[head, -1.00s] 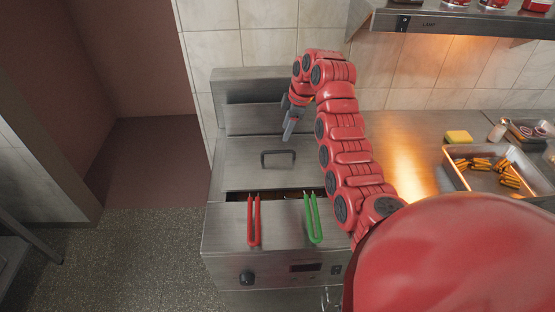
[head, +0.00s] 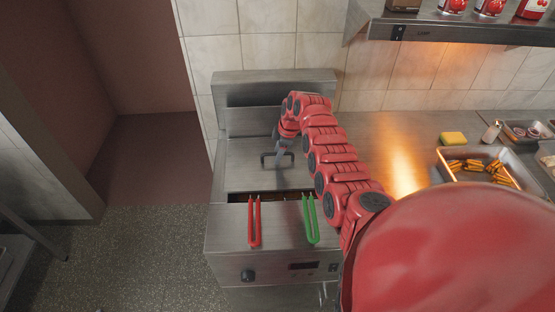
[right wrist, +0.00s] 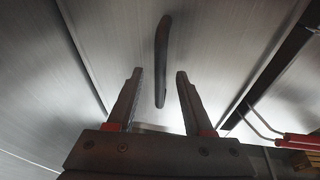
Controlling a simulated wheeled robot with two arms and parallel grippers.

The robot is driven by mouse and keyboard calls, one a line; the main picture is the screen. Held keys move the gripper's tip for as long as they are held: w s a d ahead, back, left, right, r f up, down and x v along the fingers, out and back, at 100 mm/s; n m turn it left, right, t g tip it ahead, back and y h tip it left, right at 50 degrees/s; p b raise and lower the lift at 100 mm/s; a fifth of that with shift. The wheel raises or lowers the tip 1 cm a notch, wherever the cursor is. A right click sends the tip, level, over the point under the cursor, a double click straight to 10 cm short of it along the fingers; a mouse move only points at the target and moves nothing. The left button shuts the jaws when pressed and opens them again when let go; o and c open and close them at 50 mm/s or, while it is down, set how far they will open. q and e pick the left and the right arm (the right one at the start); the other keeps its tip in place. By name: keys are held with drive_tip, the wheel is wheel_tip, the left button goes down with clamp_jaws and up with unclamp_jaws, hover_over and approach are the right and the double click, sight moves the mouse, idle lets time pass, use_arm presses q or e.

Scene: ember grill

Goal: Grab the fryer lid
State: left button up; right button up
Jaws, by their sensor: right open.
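The fryer lid (head: 245,178) is a flat steel sheet over the fryer in the head view, with a dark bar handle (head: 268,162) on top. The lid also shows in the right wrist view (right wrist: 215,45). There the handle (right wrist: 161,60) stands between and beyond the two fingertips. My right gripper (head: 282,152) is open and empty above the lid, close to the handle. Its fingers (right wrist: 158,75) are apart on either side of the handle's line. I cannot tell how far above the handle they are. My left gripper is not in view.
A red-handled basket (head: 254,222) and a green-handled basket (head: 311,220) hang at the fryer's front (head: 230,235). A steel tray of fries (head: 447,178) and a yellow sponge (head: 453,139) are on the right counter. A shelf (head: 450,32) overhangs the counter.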

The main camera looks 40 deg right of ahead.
drive_tip(key=shift+w+f, duration=0.1)
drive_tip(key=shift+f, duration=0.4)
clamp_jaws()
idle(1.2)
